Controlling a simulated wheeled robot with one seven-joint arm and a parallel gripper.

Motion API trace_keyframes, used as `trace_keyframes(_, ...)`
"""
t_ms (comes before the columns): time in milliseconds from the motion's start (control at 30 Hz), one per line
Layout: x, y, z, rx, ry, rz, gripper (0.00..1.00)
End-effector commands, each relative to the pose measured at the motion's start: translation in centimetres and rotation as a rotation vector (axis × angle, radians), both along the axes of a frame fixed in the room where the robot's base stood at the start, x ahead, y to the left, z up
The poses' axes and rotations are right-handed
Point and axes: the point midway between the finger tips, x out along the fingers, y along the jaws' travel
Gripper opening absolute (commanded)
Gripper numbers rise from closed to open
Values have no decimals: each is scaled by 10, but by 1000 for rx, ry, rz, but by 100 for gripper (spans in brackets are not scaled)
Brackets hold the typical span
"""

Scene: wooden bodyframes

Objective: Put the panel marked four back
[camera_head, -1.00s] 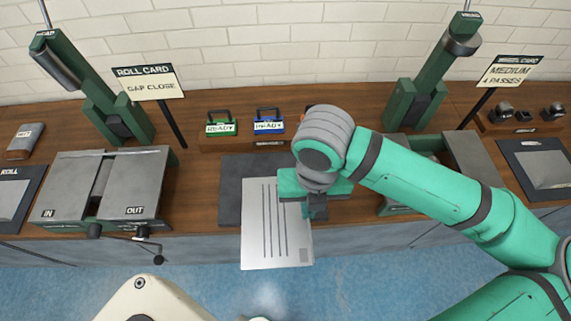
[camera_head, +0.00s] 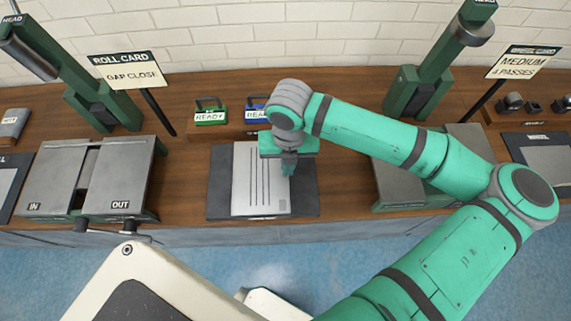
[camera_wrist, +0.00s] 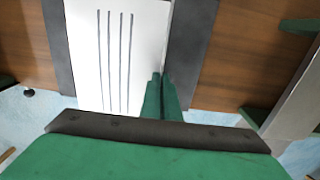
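The panel (camera_head: 262,185) is a pale metal sheet with several dark grooves along it, which also shows in the wrist view (camera_wrist: 88,40). It lies flat over a dark grey mat (camera_head: 220,185) on the bench, with mat showing on both sides. I cannot tell if it touches the mat. My gripper (camera_head: 287,169) points down at the panel's right edge. In the wrist view its green fingers (camera_wrist: 162,90) are close together on that edge and appear to pinch it. Part of the panel's far right is hidden behind my gripper.
A grey IN/OUT roller machine (camera_head: 90,178) stands left. Another machine (camera_head: 400,185) stands right, partly behind my arm. Behind the mat are a green READY block (camera_head: 210,117) and a blue one (camera_head: 255,115). Bare wood (camera_head: 340,180) lies right of the mat.

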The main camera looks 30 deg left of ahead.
Motion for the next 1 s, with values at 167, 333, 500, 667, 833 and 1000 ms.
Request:
trace_keyframes(167,2,3,-7,1,1,-3,0)
trace_keyframes(333,4,4,-26,0,2,-9,0)
trace_keyframes(500,5,3,-44,0,0,-11,0)
trace_keyframes(667,5,4,-44,1,-1,-10,0)
trace_keyframes(833,5,3,-46,1,1,-11,0)
trace_keyframes(1000,6,2,-48,0,0,-12,21)
